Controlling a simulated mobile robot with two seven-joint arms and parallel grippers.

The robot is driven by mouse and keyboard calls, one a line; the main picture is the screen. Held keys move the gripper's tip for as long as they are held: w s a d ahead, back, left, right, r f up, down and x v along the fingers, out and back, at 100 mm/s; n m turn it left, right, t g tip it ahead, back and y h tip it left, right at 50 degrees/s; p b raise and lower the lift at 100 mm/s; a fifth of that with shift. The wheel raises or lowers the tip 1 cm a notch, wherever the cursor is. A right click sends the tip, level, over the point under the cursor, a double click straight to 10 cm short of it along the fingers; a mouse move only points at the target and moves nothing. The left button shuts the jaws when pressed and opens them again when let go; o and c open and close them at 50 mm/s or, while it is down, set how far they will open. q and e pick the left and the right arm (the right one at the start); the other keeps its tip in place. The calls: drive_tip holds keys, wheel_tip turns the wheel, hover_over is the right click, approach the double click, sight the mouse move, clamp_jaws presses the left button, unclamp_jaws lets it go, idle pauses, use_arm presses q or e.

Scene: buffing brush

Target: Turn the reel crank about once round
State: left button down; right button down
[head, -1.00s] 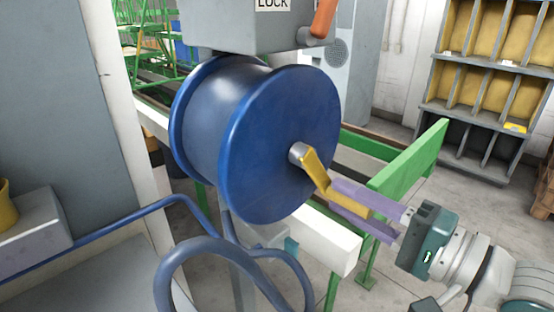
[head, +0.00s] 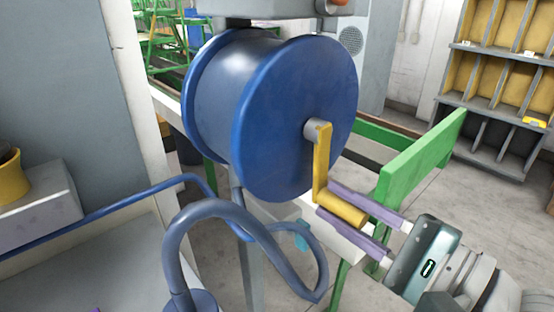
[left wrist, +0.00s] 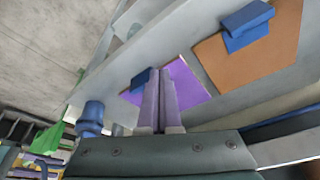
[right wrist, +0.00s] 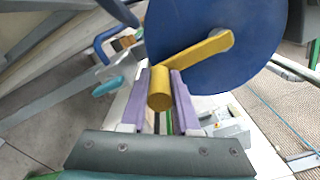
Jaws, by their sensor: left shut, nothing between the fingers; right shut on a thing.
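The blue reel (head: 285,120) hangs in the middle of the head view, its round face turned to the right. The yellow crank (head: 321,165) hangs almost straight down from the grey hub at the reel's centre. My right gripper (head: 330,207) is shut on the crank's yellow handle (head: 344,208), with one purple finger on each side of it. In the right wrist view the handle (right wrist: 160,90) sits between the fingers, end on. My left gripper (left wrist: 160,85) shows only in the left wrist view, its purple fingers together and empty.
A blue hose (head: 205,212) loops below and in front of the reel. A green rail (head: 425,155) stands right of the crank, close to my right arm. A yellow pot (head: 12,178) stands at the far left. In the left wrist view are a purple sheet (left wrist: 190,82) and a brown board (left wrist: 250,50).

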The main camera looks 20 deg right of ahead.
idle(0.3)
drive_tip(key=c, duration=0.7)
unclamp_jaws()
drive_tip(key=shift+o, duration=0.2)
drive_tip(key=shift+s, duration=0.1)
use_arm(q)
drive_tip(key=shift+f, duration=0.15)
use_arm(e)
drive_tip(key=v, duration=0.9)
drive_tip(key=shift+s+d, duration=0.2)
drive_tip(key=shift+s, duration=0.15)
